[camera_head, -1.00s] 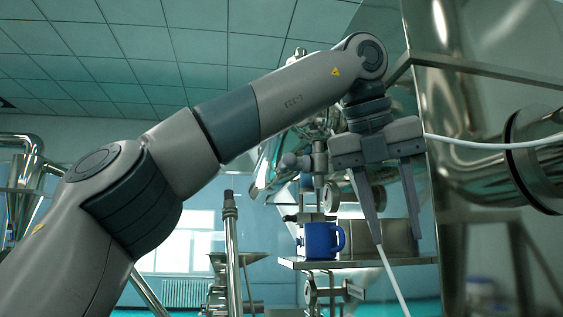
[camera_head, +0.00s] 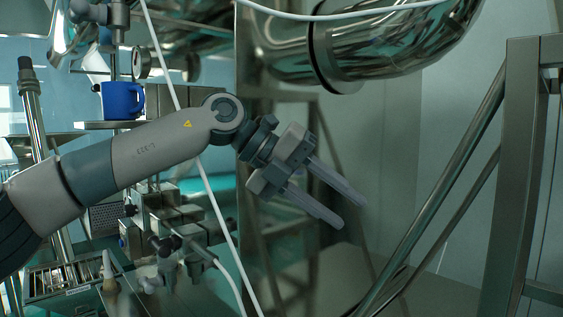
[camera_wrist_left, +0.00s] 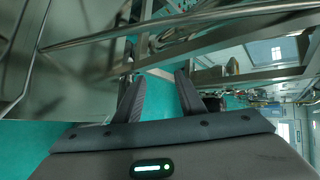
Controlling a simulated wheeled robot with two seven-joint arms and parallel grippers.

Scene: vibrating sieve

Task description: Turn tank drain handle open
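My left gripper (camera_head: 352,211) reaches from the left to the middle of the head view. Its two fingers point down and to the right, apart, with nothing between them. In the left wrist view the two fingers (camera_wrist_left: 158,88) are also spread and empty. I cannot pick out the tank drain handle with certainty in either view. A large shiny metal vessel with a bent pipe (camera_head: 390,50) is above and behind the gripper. My right gripper does not show.
A blue mug (camera_head: 122,101) stands on a shelf at the left. Metal valves and fittings (camera_head: 172,250) sit below my left arm. A steel frame (camera_head: 520,170) rises at the right, with slanting bars. A white cable (camera_head: 215,205) hangs behind my arm.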

